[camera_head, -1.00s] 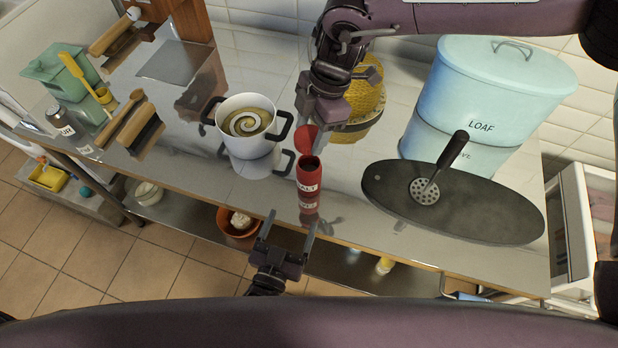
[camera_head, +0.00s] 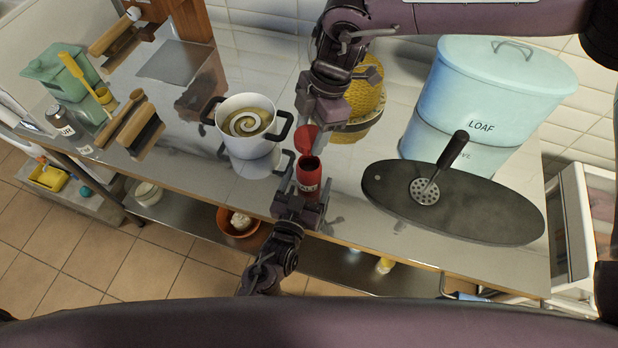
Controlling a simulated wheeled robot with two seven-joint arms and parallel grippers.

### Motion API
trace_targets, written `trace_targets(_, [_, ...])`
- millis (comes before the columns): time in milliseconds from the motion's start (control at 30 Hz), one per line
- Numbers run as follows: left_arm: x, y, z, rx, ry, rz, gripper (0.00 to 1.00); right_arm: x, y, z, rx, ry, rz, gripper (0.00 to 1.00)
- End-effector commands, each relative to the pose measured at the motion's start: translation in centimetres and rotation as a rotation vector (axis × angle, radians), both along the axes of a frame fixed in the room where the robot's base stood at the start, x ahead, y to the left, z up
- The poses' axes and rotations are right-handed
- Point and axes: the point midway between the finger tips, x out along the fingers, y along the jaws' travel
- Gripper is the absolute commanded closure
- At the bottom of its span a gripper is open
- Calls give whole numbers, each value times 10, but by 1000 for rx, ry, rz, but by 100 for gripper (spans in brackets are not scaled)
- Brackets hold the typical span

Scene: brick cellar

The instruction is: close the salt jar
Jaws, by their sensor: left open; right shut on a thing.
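The red salt jar (camera_head: 308,174) stands upright on the shiny counter near its front edge, its dark round mouth open at the top. Its red lid (camera_head: 306,140) is held tilted just above and behind the mouth. My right gripper (camera_head: 312,128) comes down from above and is shut on the lid. My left gripper (camera_head: 301,202) is open at the jar's lower front, its fingers on either side of the jar.
A white pot (camera_head: 246,142) with dark handles stands left of the jar. A dark oval board (camera_head: 470,212) with a slotted tool (camera_head: 430,180) lies right. A blue LOAF bin (camera_head: 480,100) and a yellow object (camera_head: 368,100) stand behind. The counter's front edge is close.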

Motion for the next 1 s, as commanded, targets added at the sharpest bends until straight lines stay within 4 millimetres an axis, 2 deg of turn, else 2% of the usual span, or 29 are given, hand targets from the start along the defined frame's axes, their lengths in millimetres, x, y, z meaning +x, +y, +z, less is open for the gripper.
trace_targets(167, [0,0,0,0,1,0,22,0,0,0,0,0,0,72])
trace_targets(600, [0,0,0,0,1,0,78,0,0,0,0,0,0,72])
trace_targets(700, [0,0,0,0,1,0,89,0,0,0,0,0,0,72])
trace_targets(800, [-1,0,0,1,1,0,89,0,0,-6,0,2,1,72])
trace_targets(1000, [0,0,0,0,0,0,89,-1,0,-36,3,4,-1,72])
